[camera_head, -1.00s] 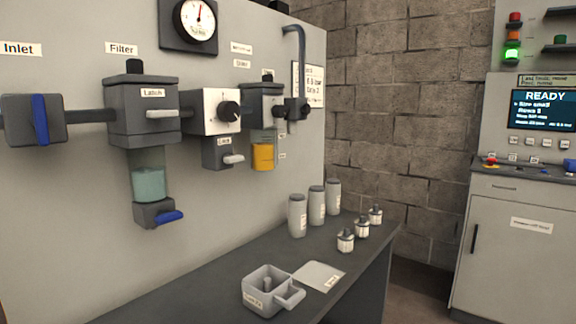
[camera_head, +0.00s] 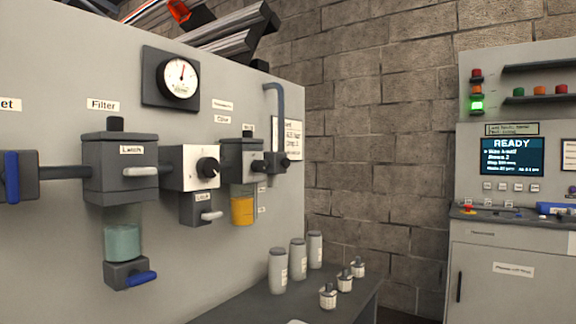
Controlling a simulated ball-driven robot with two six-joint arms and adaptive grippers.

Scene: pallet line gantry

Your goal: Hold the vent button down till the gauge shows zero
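The round white gauge (camera_head: 180,78) sits on a dark square plate high on the grey panel. Its red needle points nearly straight up, and its figures are too small to read. No label reading "vent" is legible, so I cannot tell which part is the vent button. A black cap (camera_head: 115,124) stands on the grey filter housing (camera_head: 121,168), and a black knob (camera_head: 207,167) sits on the white regulator block (camera_head: 180,168). Neither of my grippers is in view.
The inlet valve (camera_head: 14,177) with a blue handle is at the left edge. An amber bowl (camera_head: 242,210) hangs right of the regulator. Grey canisters (camera_head: 278,270) and small jars (camera_head: 328,296) stand on the dark bench (camera_head: 255,300). A cabinet's screen (camera_head: 513,156) reads READY.

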